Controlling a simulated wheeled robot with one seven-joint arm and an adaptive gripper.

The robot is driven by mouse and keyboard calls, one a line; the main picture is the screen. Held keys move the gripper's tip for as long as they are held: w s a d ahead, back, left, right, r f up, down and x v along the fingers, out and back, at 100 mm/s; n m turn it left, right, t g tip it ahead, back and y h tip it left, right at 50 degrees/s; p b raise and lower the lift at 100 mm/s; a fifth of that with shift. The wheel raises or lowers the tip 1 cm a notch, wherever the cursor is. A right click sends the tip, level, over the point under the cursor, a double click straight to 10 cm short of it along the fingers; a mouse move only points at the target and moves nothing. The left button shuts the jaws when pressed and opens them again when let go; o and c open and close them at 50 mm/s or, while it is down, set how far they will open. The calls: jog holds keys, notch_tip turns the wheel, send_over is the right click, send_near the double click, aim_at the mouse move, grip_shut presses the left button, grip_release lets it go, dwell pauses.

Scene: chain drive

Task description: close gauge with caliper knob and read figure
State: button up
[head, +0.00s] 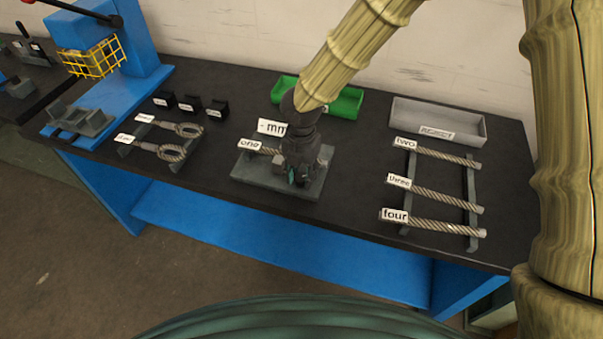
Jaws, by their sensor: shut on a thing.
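The gauge (250,177) is a grey plate with a block on it, in the middle of the bench. A rope piece labelled "one" (262,149) lies across it, its right end hidden behind my gripper. A white display (272,127) behind it shows a dash and "mm", partly covered by my gripper; no figure can be read. My gripper (296,178) points down over the right part of the gauge and is shut on the caliper knob, which is mostly hidden by the fingers.
A green tray (345,103) stands behind the gauge, and a grey tray labelled "REJECT" (405,118) at back right. Ropes "two" (448,157), "three" (450,198) and "four" (445,225) lie on a right rack. Looped ropes (168,152), small black blocks (190,105) and a blue press (140,50) stand left.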

jog(key=m, duration=0.5)
jog(key=shift+m+p, duration=0.3)
jog(key=shift+p, duration=0.05)
jog(key=m, duration=0.4)
jog(key=shift+m, duration=0.4)
dwell(0.4)
jog(key=o, duration=1)
jog(key=shift+o, duration=0.2)
